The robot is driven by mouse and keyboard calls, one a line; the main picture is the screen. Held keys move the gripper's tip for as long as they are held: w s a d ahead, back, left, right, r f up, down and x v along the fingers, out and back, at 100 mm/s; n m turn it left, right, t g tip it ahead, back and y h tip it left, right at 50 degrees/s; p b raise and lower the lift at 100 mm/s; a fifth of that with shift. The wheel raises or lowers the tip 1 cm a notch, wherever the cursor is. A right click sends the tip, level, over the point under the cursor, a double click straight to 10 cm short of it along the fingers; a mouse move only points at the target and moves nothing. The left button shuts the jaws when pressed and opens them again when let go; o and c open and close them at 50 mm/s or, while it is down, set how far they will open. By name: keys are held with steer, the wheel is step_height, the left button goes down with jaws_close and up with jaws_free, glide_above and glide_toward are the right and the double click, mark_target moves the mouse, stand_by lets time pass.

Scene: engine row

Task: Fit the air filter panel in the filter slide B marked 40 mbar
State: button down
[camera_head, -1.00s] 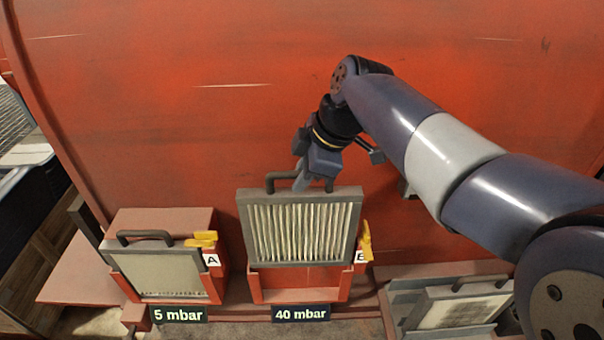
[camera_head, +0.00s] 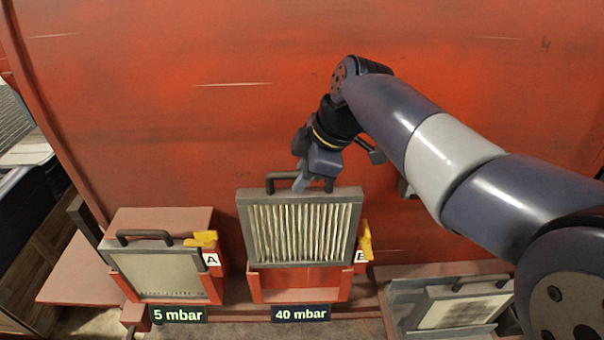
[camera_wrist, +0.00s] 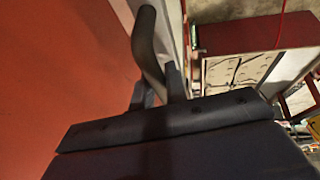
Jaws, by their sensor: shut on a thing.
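The air filter panel (camera_head: 302,230) has a grey frame, pale pleats and a dark bar handle on top. It stands upright, partly down in the red filter slide B (camera_head: 301,295), above the 40 mbar sign (camera_head: 301,313). Red slide wall still shows below the panel's lower edge. My gripper (camera_head: 301,183) is shut on the panel's handle from above. In the wrist view my gripper (camera_wrist: 158,92) shows its fingers on either side of the dark handle (camera_wrist: 147,45). A yellow latch (camera_head: 366,240) stands upright at the right of slide B, beside the letter plate.
Slide A (camera_head: 160,270), marked 5 mbar (camera_head: 179,314), holds another panel, with its yellow latch (camera_head: 202,239) lying across the top. Another panel (camera_head: 460,306) leans in a grey holder at the right. The red wall (camera_head: 180,110) rises close behind.

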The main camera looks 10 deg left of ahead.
mark_target(302, 231)
steer(key=shift+f+b, duration=6.4)
steer(key=shift+f, duration=1.55)
steer(key=c, duration=1.3)
jaws_free()
steer(key=shift+c, duration=0.2)
steer(key=v, duration=1.1)
steer(key=shift+p, duration=0.35)
